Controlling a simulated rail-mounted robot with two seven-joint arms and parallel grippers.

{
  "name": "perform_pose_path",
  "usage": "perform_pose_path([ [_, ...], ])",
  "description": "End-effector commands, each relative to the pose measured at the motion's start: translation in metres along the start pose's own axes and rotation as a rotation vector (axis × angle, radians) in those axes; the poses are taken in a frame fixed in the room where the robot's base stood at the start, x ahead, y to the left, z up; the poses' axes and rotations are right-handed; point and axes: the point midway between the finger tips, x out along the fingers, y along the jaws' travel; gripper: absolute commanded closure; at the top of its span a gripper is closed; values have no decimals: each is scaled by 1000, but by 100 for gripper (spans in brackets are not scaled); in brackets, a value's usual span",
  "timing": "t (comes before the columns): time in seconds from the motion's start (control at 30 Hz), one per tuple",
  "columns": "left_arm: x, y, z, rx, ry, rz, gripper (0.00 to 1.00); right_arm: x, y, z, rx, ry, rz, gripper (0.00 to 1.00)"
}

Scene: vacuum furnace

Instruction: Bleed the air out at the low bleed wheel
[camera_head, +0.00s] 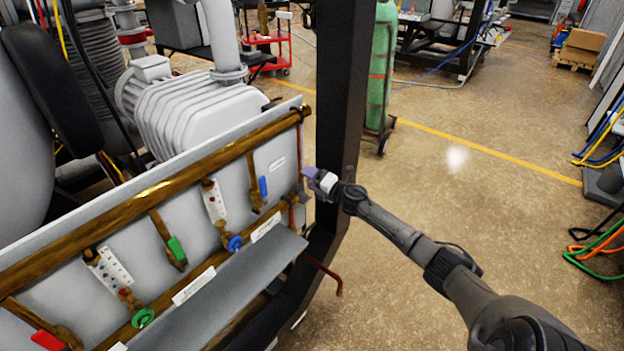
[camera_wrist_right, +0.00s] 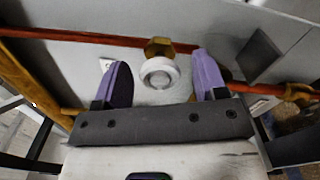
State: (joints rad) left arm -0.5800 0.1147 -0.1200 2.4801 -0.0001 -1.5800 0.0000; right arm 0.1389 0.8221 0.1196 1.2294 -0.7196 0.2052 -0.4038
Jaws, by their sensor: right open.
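In the right wrist view, a small round white wheel (camera_wrist_right: 158,73) sits on a brass fitting (camera_wrist_right: 158,46) on a copper pipe along the panel. I take it to be the low bleed wheel. My right gripper (camera_wrist_right: 161,64) is open, its two purple fingers apart on either side of the wheel. I cannot tell whether either finger touches it. In the head view my right gripper (camera_head: 312,175) is at the panel's right end, by the dark upright post. The wheel is not clear there. My left gripper is not in view.
The panel (camera_head: 110,215) carries brass pipes, a blue wheel (camera_head: 234,243), a green wheel (camera_head: 143,318) and red, green and blue lever handles. A grey ledge (camera_head: 225,300) juts out below. The dark post (camera_head: 342,90) stands close to my gripper.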

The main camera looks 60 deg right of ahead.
Motion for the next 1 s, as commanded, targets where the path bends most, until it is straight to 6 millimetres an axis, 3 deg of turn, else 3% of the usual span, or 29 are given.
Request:
perform_pose_path([
  [0.27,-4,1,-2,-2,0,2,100,-12,0,0,1,2,-1,34],
  [1.0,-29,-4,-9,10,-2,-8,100,-123,0,0,2,1,-1,34],
])
